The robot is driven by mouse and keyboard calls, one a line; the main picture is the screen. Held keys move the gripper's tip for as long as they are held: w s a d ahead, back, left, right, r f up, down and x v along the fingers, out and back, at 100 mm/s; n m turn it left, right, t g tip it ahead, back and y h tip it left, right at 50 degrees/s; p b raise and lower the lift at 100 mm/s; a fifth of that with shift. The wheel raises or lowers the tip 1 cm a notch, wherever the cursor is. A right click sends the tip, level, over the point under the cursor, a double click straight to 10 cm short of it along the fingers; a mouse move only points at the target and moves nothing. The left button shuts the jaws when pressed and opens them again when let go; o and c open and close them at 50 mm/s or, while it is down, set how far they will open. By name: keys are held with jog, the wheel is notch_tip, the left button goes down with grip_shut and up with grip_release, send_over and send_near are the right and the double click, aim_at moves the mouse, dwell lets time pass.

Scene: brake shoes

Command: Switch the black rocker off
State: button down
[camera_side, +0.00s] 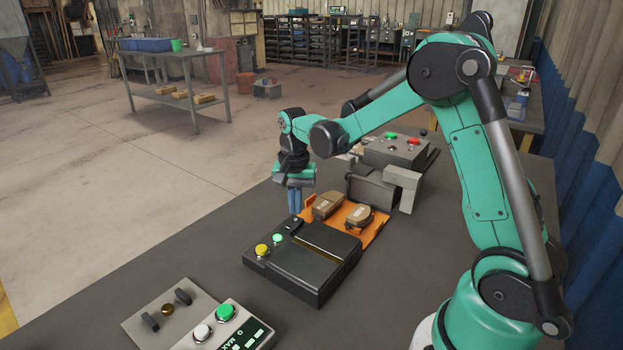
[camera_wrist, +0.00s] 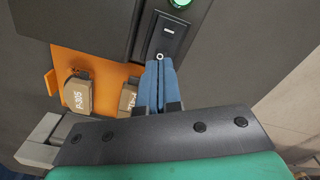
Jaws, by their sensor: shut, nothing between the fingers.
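The black rocker (camera_wrist: 166,38) sits on the black control box (camera_side: 318,262). In the wrist view it has a white line at its far end and a small white ring at the end nearest my fingers. It also shows in the side view (camera_side: 293,225), small, at the box's far left corner. My gripper (camera_wrist: 159,66) is shut and empty, its two blue fingers together. The tips are right by the ring end of the rocker; I cannot tell whether they touch it. In the side view my gripper (camera_side: 295,211) points down just behind the rocker. Which way the rocker is tilted is unclear.
On the box are a lit green button (camera_side: 277,238) and a yellow button (camera_side: 262,250). An orange tray (camera_side: 373,234) with two brown brake shoes (camera_side: 357,215) adjoins it. A grey fixture (camera_side: 373,188) stands behind. A button panel (camera_side: 225,328) lies in front.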

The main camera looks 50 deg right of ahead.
aim_at(296, 221)
jog(key=shift+f, duration=1.05)
dwell(0.4)
jog(key=shift+r, duration=3.55)
jog(key=shift+a, duration=0.1)
jog(key=s+a+r+n+t, duration=0.3)
jog(key=s+a+n+t, duration=0.4)
jog(key=s+a+n, duration=0.3)
jog(key=shift+n, duration=1)
